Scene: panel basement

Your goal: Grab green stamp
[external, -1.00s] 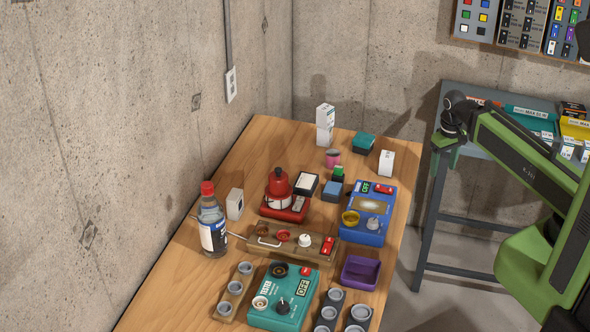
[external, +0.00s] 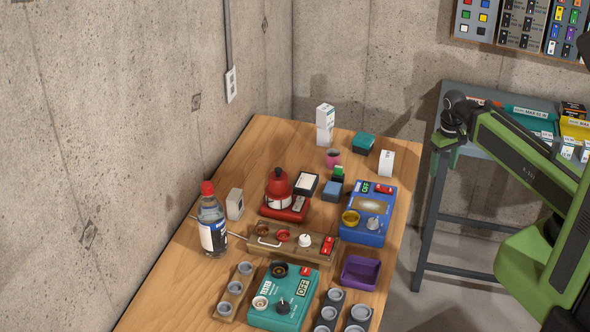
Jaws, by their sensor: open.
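A small block with a green top and dark lower part (external: 338,173), which looks like the green stamp, stands on the wooden table toward the back. It is just behind a blue-grey block (external: 332,190). My gripper (external: 444,142) is at the end of my green arm, right of the table and in front of the grey side table. It is open, points down and is well apart from the green block. Its fingers are small and partly dark in this view.
The wooden table (external: 178,292) is crowded. A blue device (external: 362,232), a pink cup (external: 333,158), a teal box (external: 364,142) and white boxes (external: 325,120) (external: 386,163) surround the green block. A red device (external: 277,190) is to its left. The grey side table (external: 430,225) holds boxes.

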